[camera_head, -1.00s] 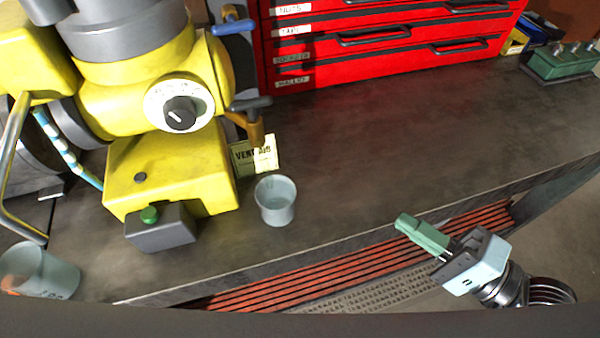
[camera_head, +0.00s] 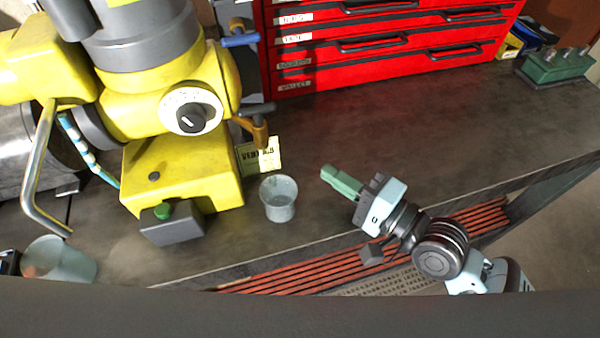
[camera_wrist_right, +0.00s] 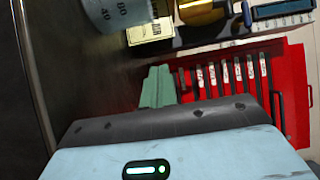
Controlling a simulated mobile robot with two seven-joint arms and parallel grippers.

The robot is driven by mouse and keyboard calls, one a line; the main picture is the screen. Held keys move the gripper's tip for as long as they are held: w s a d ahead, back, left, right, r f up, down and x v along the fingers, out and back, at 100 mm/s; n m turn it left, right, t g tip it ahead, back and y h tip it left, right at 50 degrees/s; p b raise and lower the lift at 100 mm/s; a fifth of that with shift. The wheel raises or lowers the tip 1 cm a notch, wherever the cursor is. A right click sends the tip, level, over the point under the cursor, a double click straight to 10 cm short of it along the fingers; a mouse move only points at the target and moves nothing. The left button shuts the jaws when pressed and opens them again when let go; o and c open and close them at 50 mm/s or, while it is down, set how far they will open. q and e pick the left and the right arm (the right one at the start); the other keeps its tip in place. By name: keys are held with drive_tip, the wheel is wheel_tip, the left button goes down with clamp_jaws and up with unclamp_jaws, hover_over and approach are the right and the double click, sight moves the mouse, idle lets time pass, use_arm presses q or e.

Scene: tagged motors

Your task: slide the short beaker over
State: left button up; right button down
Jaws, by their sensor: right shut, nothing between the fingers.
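A short translucent grey-blue beaker (camera_head: 279,203) stands upright on the workbench, just right of the yellow machine's base. Part of it, with printed graduation numbers, shows at the top of the right wrist view (camera_wrist_right: 116,14). A second, larger-looking beaker (camera_head: 62,262) stands at the bench's lower left, with something reddish showing in it. My right gripper (camera_head: 338,178) is shut and empty, its green fingers over the bench to the right of the short beaker and apart from it. The shut fingers also show in the right wrist view (camera_wrist_right: 158,86). My left gripper is out of view.
The yellow machine (camera_head: 180,172) with its grey block stands left of the short beaker. A yellow tag (camera_head: 260,157) is behind it. A red tool chest (camera_head: 385,45) lines the back. A green block (camera_head: 555,66) with pegs sits far right. The bench's right middle is clear.

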sight(280, 200)
drive_tip(key=x, duration=0.5)
drive_tip(key=shift+w+a, duration=0.15)
drive_tip(key=shift+a, duration=0.1)
drive_tip(key=shift+w+a+p, duration=0.1)
drive_tip(key=shift+a+p, duration=0.2)
drive_tip(key=shift+a, duration=0.05)
drive_tip(key=s, duration=0.2)
drive_tip(key=shift+s+a+r+p, duration=0.1)
drive_tip(key=shift+s+a+p, duration=0.25)
drive_tip(key=shift+p, duration=0.05)
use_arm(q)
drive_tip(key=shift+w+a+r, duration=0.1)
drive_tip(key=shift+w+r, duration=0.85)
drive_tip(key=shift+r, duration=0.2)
use_arm(e)
drive_tip(key=shift+s+a, duration=0.15)
drive_tip(key=shift+s, duration=0.35)
